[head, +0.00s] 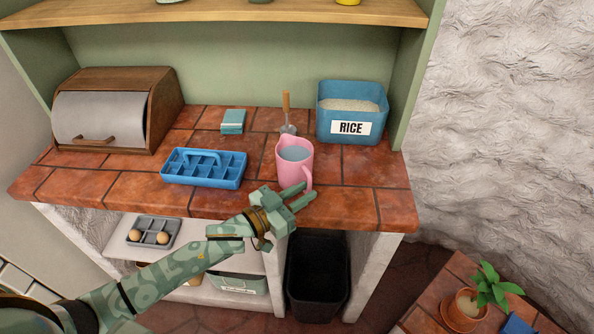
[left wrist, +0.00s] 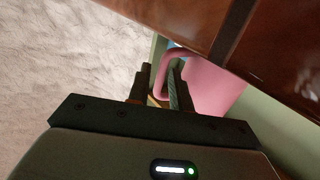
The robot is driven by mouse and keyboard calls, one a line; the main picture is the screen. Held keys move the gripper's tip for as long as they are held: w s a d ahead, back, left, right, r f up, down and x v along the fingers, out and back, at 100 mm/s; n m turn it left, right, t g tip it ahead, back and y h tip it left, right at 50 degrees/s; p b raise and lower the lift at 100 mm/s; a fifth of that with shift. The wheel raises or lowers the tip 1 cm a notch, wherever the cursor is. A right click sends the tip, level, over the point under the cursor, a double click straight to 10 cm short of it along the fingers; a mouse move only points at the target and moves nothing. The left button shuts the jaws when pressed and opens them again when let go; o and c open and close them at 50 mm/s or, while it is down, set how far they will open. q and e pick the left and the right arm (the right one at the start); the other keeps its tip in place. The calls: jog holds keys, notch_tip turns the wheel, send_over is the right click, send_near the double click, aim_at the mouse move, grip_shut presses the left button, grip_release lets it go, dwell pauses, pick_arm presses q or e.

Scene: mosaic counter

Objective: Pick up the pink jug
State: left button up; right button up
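The pink jug (head: 288,170) stands upright near the front edge of the tiled counter, with pale bluish contents showing at its top. Its handle is on the right side. My left gripper (head: 308,191) is at the counter's front edge, just below and in front of the handle. In the left wrist view the jug (left wrist: 213,88) is partly hidden by the counter edge and a finger. The left gripper's fingers (left wrist: 161,72) are apart there, and the handle shows beyond and between them; I cannot tell whether they touch it. My right gripper is not in view.
A blue divided caddy (head: 205,182) stands left of the jug. A trowel (head: 287,112) and a blue rice bin (head: 351,110) are behind it. A teal block (head: 233,121) and a bread box (head: 115,108) are farther left. Counter right of the jug is clear.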

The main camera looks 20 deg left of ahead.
pick_arm(q)
jog(key=b+x, duration=0.1)
jog(key=x, duration=0.3)
jog(key=shift+w+f, duration=0.15)
jog(key=shift+w, duration=0.25)
jog(key=shift+s, duration=0.1)
grip_shut()
dwell(0.9)
